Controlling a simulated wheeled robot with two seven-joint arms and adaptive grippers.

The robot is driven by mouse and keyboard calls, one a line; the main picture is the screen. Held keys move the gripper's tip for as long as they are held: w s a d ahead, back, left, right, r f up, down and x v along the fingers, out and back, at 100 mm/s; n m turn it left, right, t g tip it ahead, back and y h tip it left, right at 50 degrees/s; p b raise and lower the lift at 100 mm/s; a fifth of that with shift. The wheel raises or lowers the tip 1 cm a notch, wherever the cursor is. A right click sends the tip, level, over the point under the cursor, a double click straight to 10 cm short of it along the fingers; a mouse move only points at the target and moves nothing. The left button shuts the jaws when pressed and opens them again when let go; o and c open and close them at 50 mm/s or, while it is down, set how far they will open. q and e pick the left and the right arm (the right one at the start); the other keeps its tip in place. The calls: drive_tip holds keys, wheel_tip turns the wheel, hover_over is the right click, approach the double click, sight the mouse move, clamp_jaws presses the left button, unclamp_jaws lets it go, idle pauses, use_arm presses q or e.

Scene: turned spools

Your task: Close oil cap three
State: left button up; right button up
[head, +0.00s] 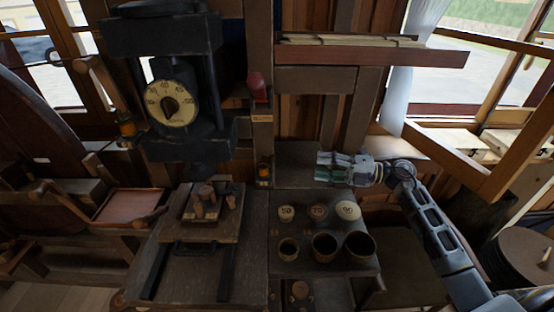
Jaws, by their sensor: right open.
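No part is clearly readable as oil cap three. A small amber fitting (264,172) sits low on the wooden post at the centre. Another amber fitting (127,127) shows at the left, beside the dial press. Both are too small to tell whether a cap on them is open or shut. My right gripper (323,167) is open and empty. It points left above the back of the dark bench, a little to the right of the post and apart from the central fitting. My left gripper is out of view.
Dark cups (325,247) stand in a row on the bench, with round discs marked 50 (286,213), 70 (318,211) and 90 (347,210) behind. A press with a dial (172,104) stands left. A shelf (400,56) overhangs the back; a window frame (500,170) juts in right.

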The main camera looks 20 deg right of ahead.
drive_tip(key=p, duration=0.3)
approach(274, 160)
drive_tip(key=x, duration=0.5)
drive_tip(key=shift+w+a+r, duration=0.1)
drive_tip(key=shift+a+r, duration=0.05)
drive_tip(key=shift+a, duration=0.2)
drive_tip(key=shift+x, duration=1.1)
drive_tip(key=shift+c, duration=0.4)
drive_tip(key=c, duration=0.9)
drive_tip(key=shift+s+a+m+t+h+p, duration=0.15)
drive_tip(key=shift+m+t+h+p, duration=0.2)
drive_tip(key=shift+t+p, duration=0.3)
drive_tip(key=shift+s+a+m+t+h+p, duration=0.2)
drive_tip(key=shift+m+t+p, duration=0.25)
drive_tip(key=shift+p, duration=0.4)
drive_tip(key=shift+w, duration=0.15)
